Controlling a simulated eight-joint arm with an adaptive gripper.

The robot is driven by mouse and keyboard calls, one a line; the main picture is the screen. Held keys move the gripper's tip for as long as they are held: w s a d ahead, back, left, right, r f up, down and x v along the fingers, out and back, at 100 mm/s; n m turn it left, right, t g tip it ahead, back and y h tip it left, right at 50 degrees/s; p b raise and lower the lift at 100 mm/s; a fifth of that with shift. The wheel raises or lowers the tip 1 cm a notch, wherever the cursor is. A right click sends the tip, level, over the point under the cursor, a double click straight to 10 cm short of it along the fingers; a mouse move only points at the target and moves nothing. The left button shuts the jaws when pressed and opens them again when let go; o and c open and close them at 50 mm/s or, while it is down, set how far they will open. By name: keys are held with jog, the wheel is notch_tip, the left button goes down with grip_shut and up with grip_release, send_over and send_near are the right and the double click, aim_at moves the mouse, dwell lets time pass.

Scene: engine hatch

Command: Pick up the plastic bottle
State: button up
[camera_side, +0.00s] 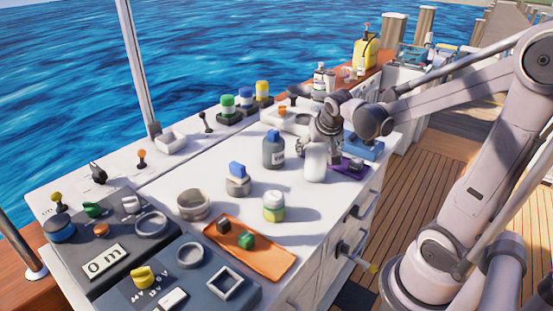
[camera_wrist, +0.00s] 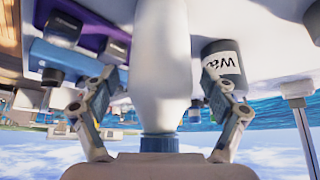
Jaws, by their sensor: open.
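A white plastic bottle (camera_side: 315,163) stands upright on the white worktop, directly below my gripper (camera_side: 319,140). In the wrist view, which looks upside down, the white bottle (camera_wrist: 162,60) fills the middle, with its blue cap (camera_wrist: 159,143) near my gripper's palm. My gripper (camera_wrist: 159,75) is open, with one finger on each side of the bottle. Gaps show between the fingers and the bottle. In the side view the gripper hides the bottle's top.
A dark grey bottle (camera_side: 273,152) with a label stands close to the left; it also shows beside the right-hand finger in the wrist view (camera_wrist: 222,62). A purple tray (camera_side: 350,167) and a blue box (camera_side: 363,147) lie right. An orange tray (camera_side: 270,262) is at the front.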

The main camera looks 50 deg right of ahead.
jog(key=c, duration=1.1)
